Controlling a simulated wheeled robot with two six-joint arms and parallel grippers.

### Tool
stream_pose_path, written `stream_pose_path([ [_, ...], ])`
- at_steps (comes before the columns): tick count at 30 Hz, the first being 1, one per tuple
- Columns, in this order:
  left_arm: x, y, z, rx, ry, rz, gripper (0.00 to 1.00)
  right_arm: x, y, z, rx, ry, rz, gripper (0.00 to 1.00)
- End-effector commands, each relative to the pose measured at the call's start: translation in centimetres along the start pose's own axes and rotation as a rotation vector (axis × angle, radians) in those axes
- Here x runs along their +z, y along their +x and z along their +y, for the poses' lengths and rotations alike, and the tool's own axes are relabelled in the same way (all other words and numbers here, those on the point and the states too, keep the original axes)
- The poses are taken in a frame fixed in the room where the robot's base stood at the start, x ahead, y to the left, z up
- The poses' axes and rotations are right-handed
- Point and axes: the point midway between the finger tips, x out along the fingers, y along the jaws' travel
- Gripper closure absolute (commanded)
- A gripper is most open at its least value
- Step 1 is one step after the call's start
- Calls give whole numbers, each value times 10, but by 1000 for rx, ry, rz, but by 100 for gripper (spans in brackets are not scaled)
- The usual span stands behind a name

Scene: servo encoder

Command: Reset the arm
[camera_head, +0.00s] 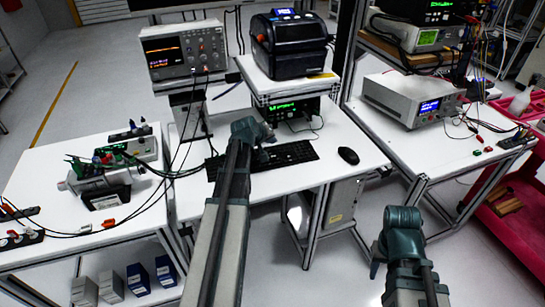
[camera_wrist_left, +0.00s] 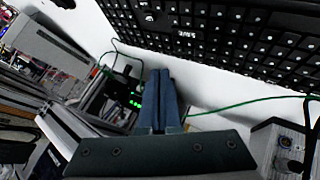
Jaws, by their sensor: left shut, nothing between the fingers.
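My left arm (camera_head: 232,190) reaches forward over the middle table, and its gripper (camera_head: 264,150) is above the black keyboard (camera_head: 284,155). In the left wrist view the two blue-grey fingers (camera_wrist_left: 160,74) lie together, shut and empty. The keyboard (camera_wrist_left: 230,30) fills the top right of that view; whether the fingers touch it I cannot tell. My right arm (camera_head: 403,240) is at the lower right, bent beside the middle table. Its gripper does not show.
A black printer (camera_head: 290,45) stands on a raised shelf, with an oscilloscope (camera_head: 185,50) to its left. A mouse (camera_head: 348,156) lies right of the keyboard. A power supply (camera_head: 412,98) sits on the right table. Cabled parts (camera_head: 100,180) cover the left table.

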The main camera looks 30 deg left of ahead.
Motion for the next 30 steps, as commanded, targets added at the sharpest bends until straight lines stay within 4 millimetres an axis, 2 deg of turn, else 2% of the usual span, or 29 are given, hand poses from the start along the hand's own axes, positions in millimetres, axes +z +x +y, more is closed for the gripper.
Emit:
stream_pose_path([
  [9, 2, 0, 1, 0, 3, -3, 100, 0, 0, 0, 0, 0, 0, 61],
  [11, 10, 0, 6, 0, 18, -19, 100, 0, 0, 0, 0, 0, 0, 61],
  [13, 31, 1, 19, -3, 60, -58, 100, 0, 0, 0, 0, 0, 0, 61],
  [14, 44, 1, 27, -5, 85, -83, 100, 0, 0, 0, 0, 0, 0, 61],
  [17, 103, -2, 57, -19, 203, -194, 100, 0, 0, 0, 0, 0, 0, 61],
  [18, 131, -5, 68, -27, 261, -246, 100, 0, 0, 0, 0, 0, 0, 61],
  [22, 221, -25, 96, -67, 463, -415, 100, 0, 0, 0, 0, 0, 0, 61],
  [24, 268, -42, 104, -94, 579, -502, 100, 0, 0, 0, 0, 0, 0, 61],
  [27, 324, -69, 108, -142, 738, -611, 100, 0, 0, 0, 0, 0, 0, 61],
  [30, 367, -97, 105, -190, 876, -697, 100, 0, 0, 0, 0, 0, 0, 61],
])
